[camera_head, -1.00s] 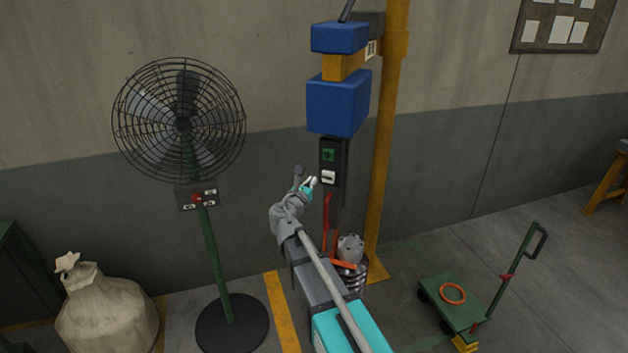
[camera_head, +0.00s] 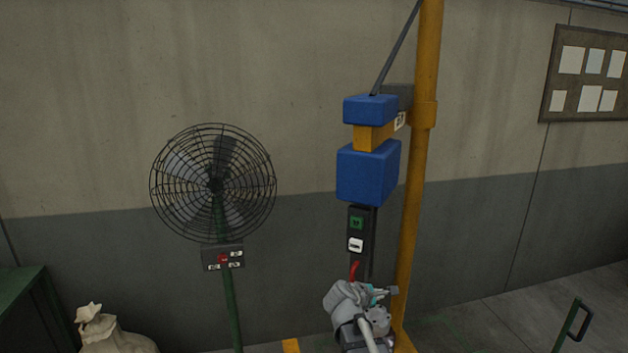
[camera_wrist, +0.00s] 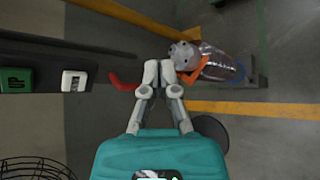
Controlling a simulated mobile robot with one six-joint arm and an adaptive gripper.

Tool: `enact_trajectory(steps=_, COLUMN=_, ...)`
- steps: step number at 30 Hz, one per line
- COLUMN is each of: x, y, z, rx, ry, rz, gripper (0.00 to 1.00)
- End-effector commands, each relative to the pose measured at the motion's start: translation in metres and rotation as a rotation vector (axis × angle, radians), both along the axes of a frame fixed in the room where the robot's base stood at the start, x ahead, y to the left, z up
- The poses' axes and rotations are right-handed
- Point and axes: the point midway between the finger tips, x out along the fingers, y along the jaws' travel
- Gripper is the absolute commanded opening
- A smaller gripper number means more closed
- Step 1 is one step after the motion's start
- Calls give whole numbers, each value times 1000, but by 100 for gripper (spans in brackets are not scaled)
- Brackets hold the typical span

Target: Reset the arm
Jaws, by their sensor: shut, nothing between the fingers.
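My gripper (camera_head: 384,292) is at the bottom centre right of the head view, in front of the lower end of a dark control panel (camera_head: 362,262). In the wrist view my gripper (camera_wrist: 158,72) has its fingertips together and holds nothing. The panel carries a green button (camera_head: 356,222) and a white switch (camera_head: 355,245). A red lever (camera_head: 354,271) shows just above my wrist, and it is left of my fingers in the wrist view (camera_wrist: 122,84). A grey metal part with an orange band (camera_wrist: 187,56) lies beyond the fingertips.
A caged fan (camera_head: 214,184) on a green pole stands left. A blue hoist body (camera_head: 368,172) hangs beside a yellow post (camera_head: 415,180). A sack (camera_head: 110,335) and a cart handle (camera_head: 574,325) are low at the sides.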

Motion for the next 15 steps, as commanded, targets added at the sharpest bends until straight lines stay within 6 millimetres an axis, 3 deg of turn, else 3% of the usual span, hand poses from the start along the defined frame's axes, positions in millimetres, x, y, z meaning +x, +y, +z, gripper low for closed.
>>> enact_trajectory(steps=1, x=-16, y=-9, z=-10, rx=93, ry=-8, rz=-69, gripper=0)
enact_trajectory(steps=7, x=-65, y=-23, z=-48, rx=455, ry=-35, rz=-370, gripper=0)
enact_trajectory(steps=15, x=-135, y=-17, z=-85, rx=865, ry=-26, rz=-823, gripper=0)
